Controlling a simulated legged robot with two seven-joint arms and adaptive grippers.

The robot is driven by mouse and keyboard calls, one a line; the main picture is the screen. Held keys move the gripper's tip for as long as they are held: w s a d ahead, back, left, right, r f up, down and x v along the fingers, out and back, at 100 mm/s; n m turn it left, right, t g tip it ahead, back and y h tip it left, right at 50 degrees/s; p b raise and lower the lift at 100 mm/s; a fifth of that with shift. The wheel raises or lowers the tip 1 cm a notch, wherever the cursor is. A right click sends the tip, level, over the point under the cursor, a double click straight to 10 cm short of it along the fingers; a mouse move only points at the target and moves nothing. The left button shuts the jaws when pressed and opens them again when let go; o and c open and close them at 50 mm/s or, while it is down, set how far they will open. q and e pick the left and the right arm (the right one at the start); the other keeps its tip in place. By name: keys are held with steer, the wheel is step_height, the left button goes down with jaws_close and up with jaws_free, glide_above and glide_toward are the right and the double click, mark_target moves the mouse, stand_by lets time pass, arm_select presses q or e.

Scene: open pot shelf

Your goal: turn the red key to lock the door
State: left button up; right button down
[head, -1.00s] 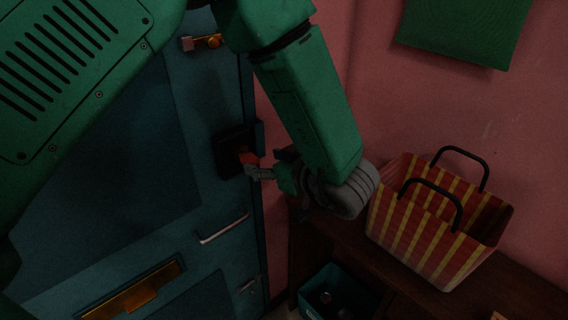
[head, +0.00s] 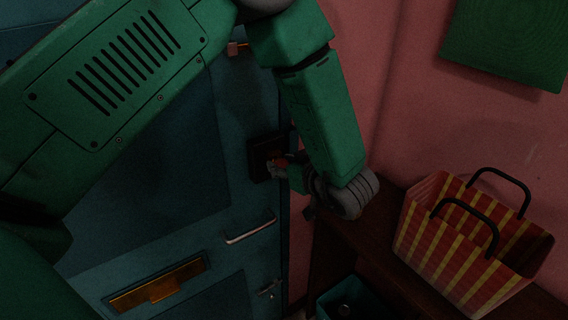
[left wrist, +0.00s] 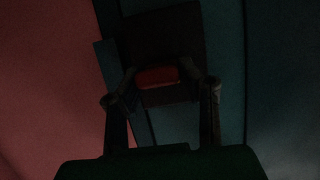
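The red key (head: 281,161) sits at a dark lock box (head: 262,156) near the right edge of the blue-green door (head: 170,140). My left gripper (head: 279,168) reaches it from the right. In the left wrist view the red key (left wrist: 158,77) lies between the two fingertips of the left gripper (left wrist: 159,74), which bend inward and appear to touch its two ends. The dark lock plate (left wrist: 165,45) is behind it. The picture is dim, so the key's exact angle is hard to tell. My right gripper is not in view.
A red and yellow striped bag (head: 455,240) with black handles stands on a dark wooden shelf (head: 365,235) at right. A door handle (head: 250,229) and brass mail slot (head: 160,285) are below the lock. A teal bin (head: 345,300) is low down.

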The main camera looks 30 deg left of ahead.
arm_select(q)
steer(key=shift+o, duration=0.9)
steer(key=shift+n+t+b, duration=0.4)
steer(key=shift+n+b, duration=0.05)
steer(key=shift+n, duration=0.35)
steer(key=shift+c, duration=0.5)
steer(key=shift+n, duration=0.3)
steer(key=shift+f+n+t+h+b, duration=0.1)
steer(key=shift+n+t+h+b, duration=0.2)
steer(key=shift+t+b, duration=0.2)
steer(key=shift+n+b, duration=0.5)
steer(key=shift+n, duration=0.1)
